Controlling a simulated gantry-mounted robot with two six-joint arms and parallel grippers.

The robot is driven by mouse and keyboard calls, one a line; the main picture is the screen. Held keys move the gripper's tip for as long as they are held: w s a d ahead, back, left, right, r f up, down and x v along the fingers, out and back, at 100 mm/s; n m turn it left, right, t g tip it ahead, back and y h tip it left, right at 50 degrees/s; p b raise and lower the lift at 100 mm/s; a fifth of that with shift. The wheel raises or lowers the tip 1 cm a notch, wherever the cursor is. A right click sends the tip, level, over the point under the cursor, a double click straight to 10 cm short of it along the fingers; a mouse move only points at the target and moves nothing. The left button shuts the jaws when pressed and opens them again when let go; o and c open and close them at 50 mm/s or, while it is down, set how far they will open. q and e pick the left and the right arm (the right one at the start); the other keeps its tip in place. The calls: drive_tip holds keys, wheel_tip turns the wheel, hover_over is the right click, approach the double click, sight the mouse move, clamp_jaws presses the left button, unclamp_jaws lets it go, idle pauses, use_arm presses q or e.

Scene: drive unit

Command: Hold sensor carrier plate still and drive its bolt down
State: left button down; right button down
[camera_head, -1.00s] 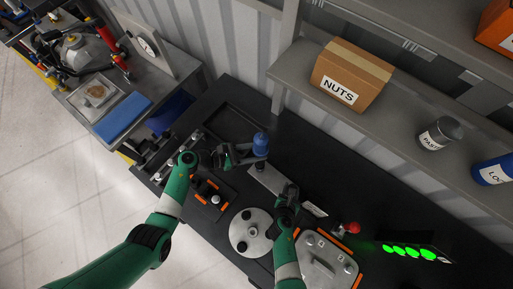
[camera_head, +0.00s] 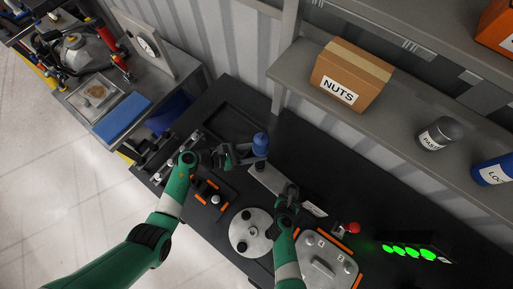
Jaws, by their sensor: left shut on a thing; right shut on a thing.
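A light grey flat plate (camera_head: 266,179), which I take for the sensor carrier plate, lies on the black bench. My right gripper (camera_head: 290,193) is shut at its lower right end. A blue-topped tool (camera_head: 260,144), apparently the driver, stands over the plate's upper left end. My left gripper (camera_head: 240,157) is shut on this tool from the left. The bolt is hidden or too small to make out, so I cannot tell whether the tool touches it.
A round grey disc (camera_head: 240,233) with dark knobs and a grey cover plate (camera_head: 322,262) with orange edges lie on the near side. A red knob (camera_head: 353,228) and green lights (camera_head: 408,250) are to the right. A shelf with a NUTS box (camera_head: 350,75) overhangs behind.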

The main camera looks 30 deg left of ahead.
sight(254, 147)
use_arm(q)
drive_tip(key=shift+r, duration=0.15)
drive_tip(key=shift+r, duration=2.15)
use_arm(e)
drive_tip(key=shift+c, duration=1.8)
unclamp_jaws()
drive_tip(key=shift+r, duration=0.1)
drive_tip(key=shift+s+d+r, duration=0.15)
drive_tip(key=shift+s+r, duration=0.55)
drive_tip(key=shift+s, duration=0.2)
drive_tip(key=v, duration=0.9)
drive_tip(key=shift+s+r, duration=0.2)
drive_tip(key=shift+r, duration=0.05)
